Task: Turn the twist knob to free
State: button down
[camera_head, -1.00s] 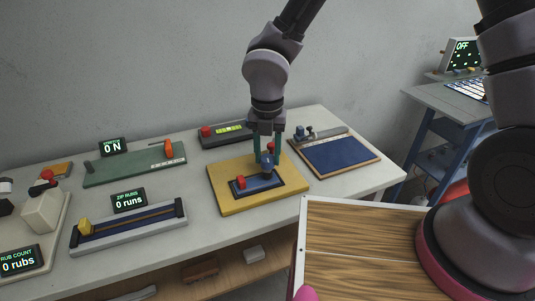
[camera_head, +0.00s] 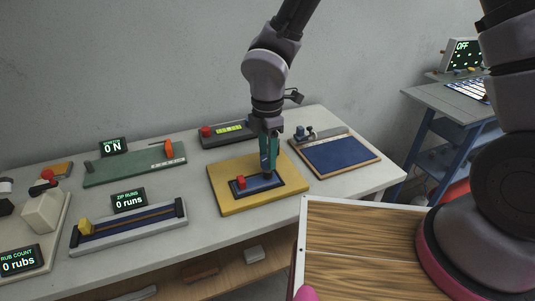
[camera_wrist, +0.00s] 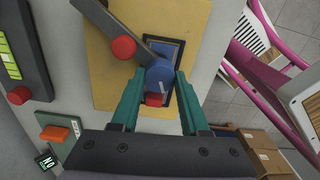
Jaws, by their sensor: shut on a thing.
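The blue twist knob (camera_wrist: 160,77) stands on a dark-framed blue panel (camera_wrist: 178,44), which is set on a yellow board (camera_head: 228,205). A white mark shows on the knob's face in the wrist view. My gripper (camera_wrist: 161,74) has its green fingers on either side of the knob and is shut on it. In the head view my gripper (camera_head: 268,166) points down at the panel and mostly hides the knob. A red block (camera_head: 241,181) sits on the panel left of the knob; it also shows in the wrist view (camera_wrist: 155,100).
A dark bar with a red ball (camera_wrist: 123,47) lies close to the knob. A box with a lit screen (camera_head: 230,129) and red button stands behind the board. A blue tray (camera_head: 340,154) lies to the right. A rail fixture (camera_head: 130,227) lies front left.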

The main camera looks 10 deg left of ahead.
jog(key=m, duration=0.5)
jog(key=shift+m, duration=0.3)
jog(key=m, duration=1)
jog(key=shift+m, duration=0.4)
jog(key=m, duration=0.5)
jog(key=shift+m, duration=0.4)
jog(key=shift+c, duration=2)
grip_release()
